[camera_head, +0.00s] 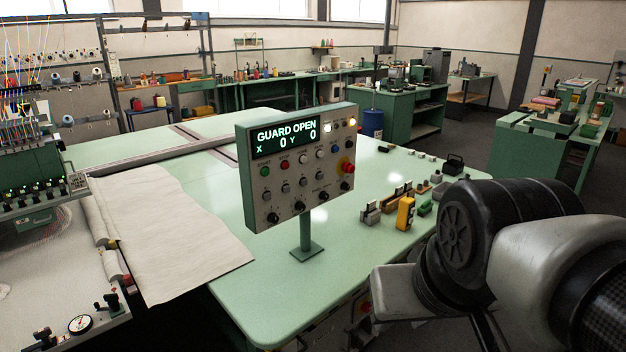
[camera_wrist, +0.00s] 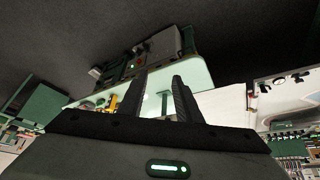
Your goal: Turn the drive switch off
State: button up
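In the head view a control panel (camera_head: 297,165) stands on a post on the pale green table. Its display reads GUARD OPEN, X 0, Y 0. Its face carries coloured buttons, toggles, black knobs (camera_head: 272,218) and a red mushroom button (camera_head: 347,167). In the wrist view a grey box (camera_wrist: 166,47) with a lit green spot and small controls sits by the table edge. I cannot tell which control is the drive switch. My gripper (camera_wrist: 160,77) shows two dark fingers apart with nothing between them, seemingly short of the box. The fingers are not clear in the head view.
The table (camera_head: 330,260) holds small parts and a yellow device (camera_head: 405,213) right of the panel. Green benches (camera_head: 405,105) stand behind. Dark floor is open at the right.

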aim_at(344, 186)
jog(key=i+l+u, duration=0.15)
jog(key=i+l, duration=1.4)
